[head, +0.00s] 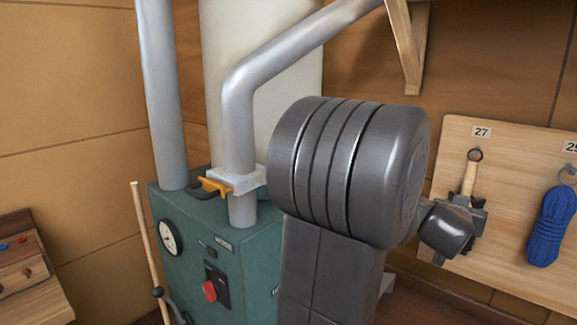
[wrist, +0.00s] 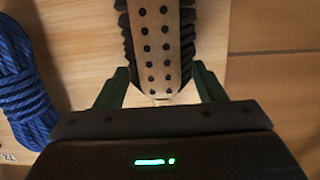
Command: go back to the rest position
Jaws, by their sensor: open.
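My gripper (wrist: 161,78) is open in the wrist view, with one dark green finger on each side of a brush. The brush (wrist: 160,45) has a wooden back with rows of dark dots and black bristles along both sides. I see no finger touching it, though the fingertips are close to its lower end in the picture. In the head view the brush handle (head: 469,178) hangs from a hook under the label 27. My own arm covers much of the middle there, and the gripper is mostly hidden behind it.
A wooden board (head: 515,150) on the wall also carries a blue rope coil (head: 551,226), which shows in the wrist view too (wrist: 22,85). A green machine (head: 212,262) with grey pipes (head: 238,120) and a gauge stands left of my arm. A shelf bracket (head: 408,45) is above.

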